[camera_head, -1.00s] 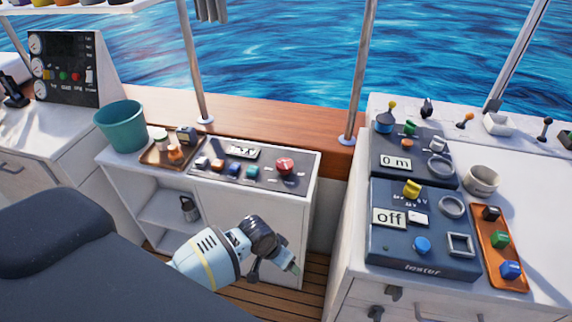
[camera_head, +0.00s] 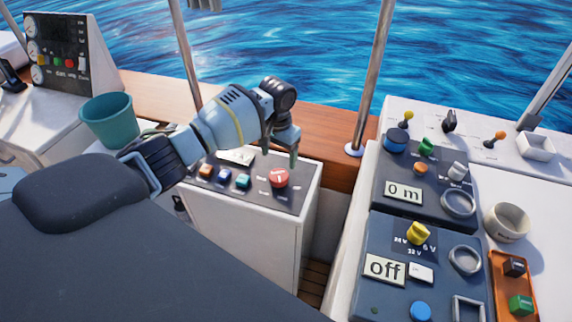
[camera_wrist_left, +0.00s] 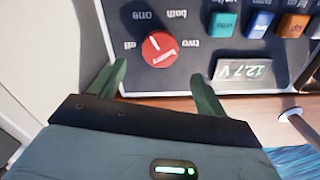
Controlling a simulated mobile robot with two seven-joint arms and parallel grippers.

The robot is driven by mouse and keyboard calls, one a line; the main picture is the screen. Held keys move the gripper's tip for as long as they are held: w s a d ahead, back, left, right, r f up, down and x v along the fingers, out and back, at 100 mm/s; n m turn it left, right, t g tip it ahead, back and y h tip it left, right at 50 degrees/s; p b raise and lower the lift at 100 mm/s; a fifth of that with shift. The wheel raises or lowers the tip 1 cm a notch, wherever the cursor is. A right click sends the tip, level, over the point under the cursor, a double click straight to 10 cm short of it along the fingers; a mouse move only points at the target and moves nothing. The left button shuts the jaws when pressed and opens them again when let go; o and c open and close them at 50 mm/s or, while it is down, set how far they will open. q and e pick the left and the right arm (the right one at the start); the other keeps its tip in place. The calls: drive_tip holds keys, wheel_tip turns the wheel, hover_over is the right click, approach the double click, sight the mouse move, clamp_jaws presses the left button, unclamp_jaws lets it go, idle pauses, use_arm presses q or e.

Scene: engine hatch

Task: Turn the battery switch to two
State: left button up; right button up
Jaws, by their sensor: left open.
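The battery switch (camera_head: 279,178) is a round red knob with a white mark, on the dark panel of the low white cabinet. In the left wrist view the switch (camera_wrist_left: 160,48) is seen upside down, with labels one, both, two and off around it. Its white mark points to the upper left there, roughly toward one. My left gripper (camera_head: 281,155) is open and empty, just above the switch. In the left wrist view its green fingertips (camera_wrist_left: 158,72) are spread either side of the knob's near edge, apparently not touching it. My right gripper is out of view.
A display reading 12.7 V (camera_wrist_left: 244,71) and several coloured knobs share the panel. A teal bucket (camera_head: 110,121) stands left of my arm. A tester console (camera_head: 440,275) is at the right, its display reading off. A metal post (camera_head: 374,75) rises behind.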

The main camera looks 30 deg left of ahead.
sight(279, 175)
use_arm(q)
drive_tip(key=shift+s+f, duration=0.1)
drive_tip(key=shift+s, duration=0.1)
drive_tip(key=shift+s+f, duration=0.1)
drive_tip(key=shift+f, duration=0.3)
wheel_tip(279, 175, down, 6)
drive_tip(key=shift+r+b, duration=0.1)
drive_tip(key=shift+b, duration=0.4)
drive_tip(key=shift+f, duration=0.5)
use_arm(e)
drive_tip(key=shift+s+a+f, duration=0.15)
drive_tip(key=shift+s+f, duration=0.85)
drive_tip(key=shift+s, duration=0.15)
use_arm(q)
drive_tip(key=c, duration=1)
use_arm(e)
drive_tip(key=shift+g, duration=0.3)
